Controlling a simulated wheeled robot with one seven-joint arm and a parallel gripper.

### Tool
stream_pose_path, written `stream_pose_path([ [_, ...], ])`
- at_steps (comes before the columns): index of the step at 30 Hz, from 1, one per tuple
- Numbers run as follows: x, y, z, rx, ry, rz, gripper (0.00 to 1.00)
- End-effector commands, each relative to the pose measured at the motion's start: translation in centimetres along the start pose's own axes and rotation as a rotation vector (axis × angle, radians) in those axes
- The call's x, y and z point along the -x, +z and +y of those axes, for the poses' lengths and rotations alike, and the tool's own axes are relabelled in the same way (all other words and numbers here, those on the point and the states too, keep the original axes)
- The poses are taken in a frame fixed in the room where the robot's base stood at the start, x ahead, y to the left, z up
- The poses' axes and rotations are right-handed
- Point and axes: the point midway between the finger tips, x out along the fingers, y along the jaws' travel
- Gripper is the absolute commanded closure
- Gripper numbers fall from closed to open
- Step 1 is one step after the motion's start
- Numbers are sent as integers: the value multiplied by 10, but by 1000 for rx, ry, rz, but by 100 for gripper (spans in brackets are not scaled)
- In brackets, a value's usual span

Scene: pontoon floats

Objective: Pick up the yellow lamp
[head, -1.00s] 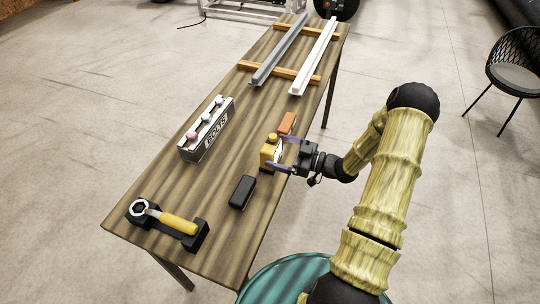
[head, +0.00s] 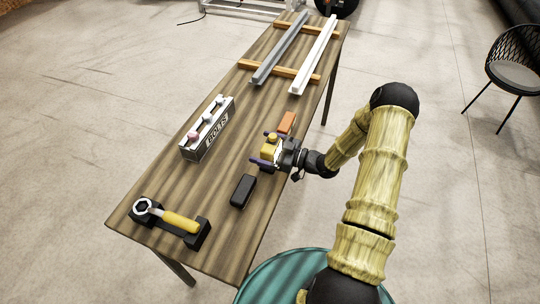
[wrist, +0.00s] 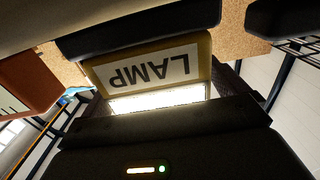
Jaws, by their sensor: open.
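The yellow lamp (head: 268,150) stands on the wooden table near its right edge. It has a yellow knob on top. In the wrist view the lamp (wrist: 205,46) fills the middle, with a white label reading LAMP upside down and a bright lit panel. My gripper (head: 267,150) is open, with its purple-tipped fingers on either side of the lamp. The fingers reach past the lamp's near face. I cannot tell whether either finger touches it.
An orange block (head: 286,122) stands just behind the lamp, and a black case (head: 243,190) lies in front. A BOLTS box (head: 208,130) is to the left. Two long rails (head: 281,50) lie at the far end.

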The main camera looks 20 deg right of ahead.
Motion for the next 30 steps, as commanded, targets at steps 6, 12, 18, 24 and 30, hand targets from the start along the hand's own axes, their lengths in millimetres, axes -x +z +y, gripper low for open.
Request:
stream_pose_path([
  [6, 0, 0, 0, 0, 0, 0, 14],
  [12, 0, 0, 0, 0, 0, 0, 53],
  [18, 0, -1, 0, 1, 0, 2, 65],
  [24, 0, -4, 0, 2, 0, 2, 65],
  [30, 0, -22, 0, 5, -1, 2, 65],
])
